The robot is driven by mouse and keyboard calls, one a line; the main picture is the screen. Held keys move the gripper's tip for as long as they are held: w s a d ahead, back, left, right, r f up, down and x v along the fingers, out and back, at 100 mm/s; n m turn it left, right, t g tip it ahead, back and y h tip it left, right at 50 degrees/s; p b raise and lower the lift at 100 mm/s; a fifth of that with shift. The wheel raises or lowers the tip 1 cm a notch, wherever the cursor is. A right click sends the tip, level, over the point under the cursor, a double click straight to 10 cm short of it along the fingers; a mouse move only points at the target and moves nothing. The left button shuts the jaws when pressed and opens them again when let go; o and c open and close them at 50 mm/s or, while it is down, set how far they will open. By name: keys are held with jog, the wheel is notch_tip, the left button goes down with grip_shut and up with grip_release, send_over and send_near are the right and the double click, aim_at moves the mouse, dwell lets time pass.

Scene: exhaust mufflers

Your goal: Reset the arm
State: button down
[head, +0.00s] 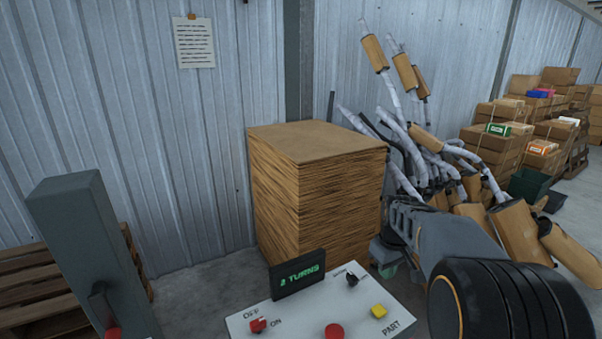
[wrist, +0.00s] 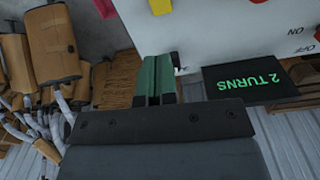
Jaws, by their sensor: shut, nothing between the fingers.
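My gripper (head: 387,270) is at the end of my arm, just right of and behind the white control panel (head: 300,318) in the head view. In the wrist view its green fingers (wrist: 154,72) are shut together with nothing between them. They appear beside the panel's edge, near the black knob; I cannot tell the exact gap. The arm reaches in from the lower right of the head view.
The panel carries a "2 TURNS" display (head: 297,275), a red OFF/ON switch (head: 258,325), a black knob (head: 352,280), a yellow button (head: 379,311) and a red button (head: 334,331). A cardboard stack (head: 315,190) and piled mufflers (head: 430,150) stand behind. A grey post (head: 90,250) is left.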

jog(key=s+a+r+m+t, duration=0.1)
jog(key=s+a, duration=0.3)
jog(key=s, duration=0.4)
jog(key=s+a+r+m+t, duration=0.1)
jog(key=s+a+m+t, duration=0.1)
jog(key=s+a, duration=0.3)
jog(key=s+t, duration=0.1)
jog(key=s, duration=0.2)
jog(key=shift+s+a+r+m, duration=0.15)
jog(key=shift+s+r+m, duration=0.15)
jog(key=shift+m, duration=0.1)
jog(key=shift+a, duration=0.15)
